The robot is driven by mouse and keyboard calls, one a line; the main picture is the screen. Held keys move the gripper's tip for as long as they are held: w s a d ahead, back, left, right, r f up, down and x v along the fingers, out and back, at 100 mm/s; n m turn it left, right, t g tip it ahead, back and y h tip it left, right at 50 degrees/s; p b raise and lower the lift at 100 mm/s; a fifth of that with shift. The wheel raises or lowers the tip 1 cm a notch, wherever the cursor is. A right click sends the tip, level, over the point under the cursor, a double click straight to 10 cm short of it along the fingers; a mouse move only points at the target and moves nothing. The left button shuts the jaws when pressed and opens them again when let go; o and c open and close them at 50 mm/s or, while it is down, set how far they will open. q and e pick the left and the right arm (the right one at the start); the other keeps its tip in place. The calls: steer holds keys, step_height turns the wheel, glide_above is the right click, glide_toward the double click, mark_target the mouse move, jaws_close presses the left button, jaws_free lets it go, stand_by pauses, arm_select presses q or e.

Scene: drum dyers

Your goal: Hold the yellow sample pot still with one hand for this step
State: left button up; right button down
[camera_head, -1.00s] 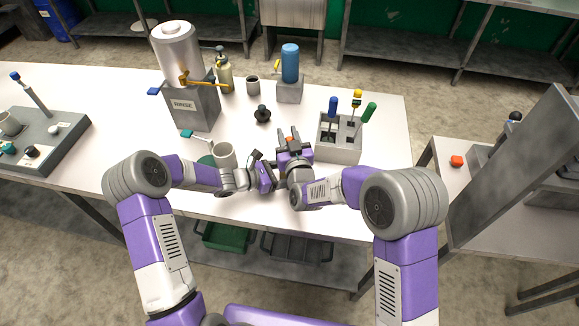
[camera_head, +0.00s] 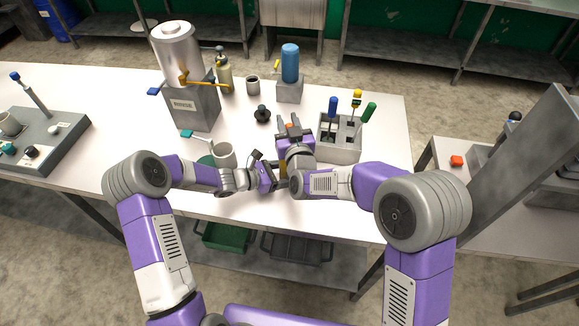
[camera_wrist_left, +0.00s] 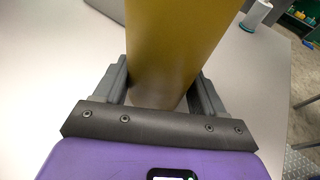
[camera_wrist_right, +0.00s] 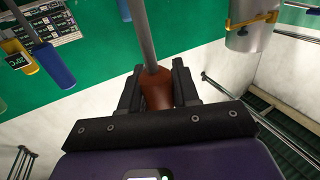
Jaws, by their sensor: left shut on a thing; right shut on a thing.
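The yellow sample pot (camera_wrist_left: 170,45) fills the upper middle of the left wrist view. My left gripper (camera_wrist_left: 160,85) is shut around it, one finger on each side. In the head view, my left gripper (camera_head: 272,179) is at the table's front part, and the pot is mostly hidden behind the arms. My right gripper (camera_wrist_right: 157,80) is shut on an orange-brown handle (camera_wrist_right: 157,93) with a grey metal shaft (camera_wrist_right: 144,35). In the head view the right gripper (camera_head: 290,128) lies just beyond the left one; the held tool's far end is hidden.
A grey holder (camera_head: 340,152) with blue, yellow and green handled tools stands right of my right gripper. A light mug (camera_head: 224,155) stands left of my left gripper. A black knobbed object (camera_head: 262,114), a rinse unit (camera_head: 190,106) and a blue cylinder (camera_head: 290,62) stand further back.

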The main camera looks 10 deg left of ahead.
step_height(320, 180, up, 9)
stand_by(0.7)
arm_select(q)
steer(key=o, duration=1)
steer(key=v, duration=1.2)
steer(key=shift+r, duration=0.1)
